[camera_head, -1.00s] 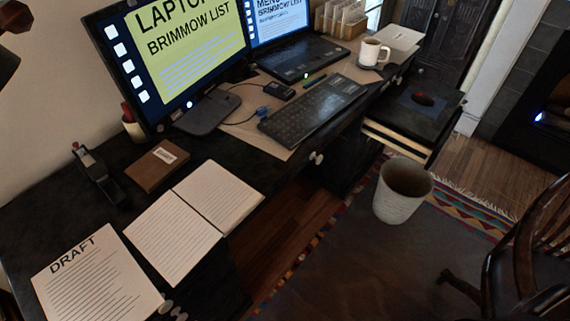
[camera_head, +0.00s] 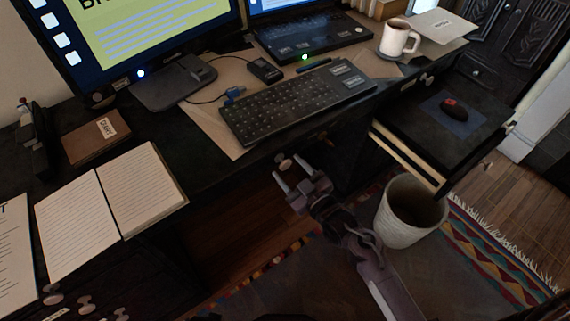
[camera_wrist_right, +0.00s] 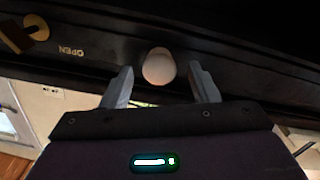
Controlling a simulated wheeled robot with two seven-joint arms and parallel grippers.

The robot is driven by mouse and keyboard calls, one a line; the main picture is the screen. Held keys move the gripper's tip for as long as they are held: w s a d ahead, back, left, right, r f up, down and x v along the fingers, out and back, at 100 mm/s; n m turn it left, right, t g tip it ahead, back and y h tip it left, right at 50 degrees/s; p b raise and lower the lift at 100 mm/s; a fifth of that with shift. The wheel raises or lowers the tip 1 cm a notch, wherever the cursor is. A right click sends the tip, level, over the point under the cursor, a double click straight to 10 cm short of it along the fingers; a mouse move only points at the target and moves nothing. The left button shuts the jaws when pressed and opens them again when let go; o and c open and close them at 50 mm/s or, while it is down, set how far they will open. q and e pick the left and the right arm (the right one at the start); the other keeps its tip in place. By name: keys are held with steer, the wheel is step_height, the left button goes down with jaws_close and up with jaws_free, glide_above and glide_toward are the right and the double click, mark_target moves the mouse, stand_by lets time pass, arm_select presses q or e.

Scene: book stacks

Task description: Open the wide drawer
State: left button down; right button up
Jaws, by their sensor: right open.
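The wide drawer's dark front (camera_wrist_right: 110,50) fills the upper part of the right wrist view. It looks closed, with a pale round knob (camera_wrist_right: 159,68) on it. In the head view that knob (camera_head: 284,163) shows under the desk's front edge. My right gripper (camera_head: 291,170) is open and its two fingers point at the knob. In the wrist view my right gripper's fingertips (camera_wrist_right: 162,76) stand apart on either side of the knob, without a clear grip on it. My left gripper is not in view.
A pulled-out drawer or shelf (camera_head: 415,125) with a mouse juts out at the right. A white bin (camera_head: 405,215) stands close to the right of my arm. The desk holds a keyboard (camera_head: 290,100), a mug (camera_head: 396,40) and an open notebook (camera_head: 75,222). Lower knobs (camera_head: 86,302) show bottom left.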

steer(key=shift+x, duration=1.35)
jaws_close()
